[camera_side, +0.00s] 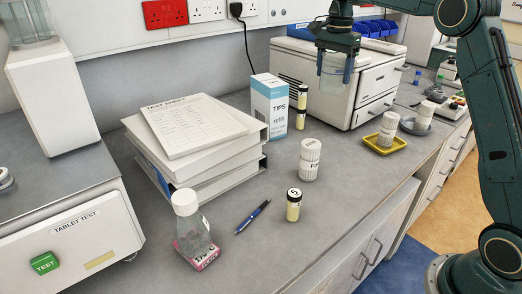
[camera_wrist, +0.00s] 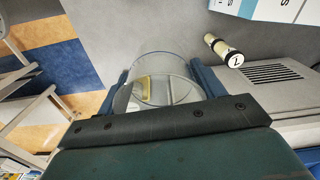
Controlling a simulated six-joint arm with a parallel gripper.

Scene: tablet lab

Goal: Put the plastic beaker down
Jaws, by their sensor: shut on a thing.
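The clear plastic beaker (camera_side: 334,80) hangs in my gripper (camera_side: 334,62), in front of the white drawer unit in the side view. Its base looks clear of the bench, though its exact height is hard to judge. In the wrist view the beaker (camera_wrist: 163,68) sits between the two blue fingers of my gripper (camera_wrist: 160,82), which are shut on its sides. It looks empty; the bench and part of a yellow tray show through its clear wall.
The white drawer unit (camera_side: 375,88) stands behind the beaker. Capped vials (camera_side: 302,106), a tips box (camera_side: 269,103), a white tub (camera_side: 309,160) and a yellow tray (camera_side: 371,144) with a tub stand nearby. Bare grey bench (camera_side: 345,150) lies between the tub and the tray.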

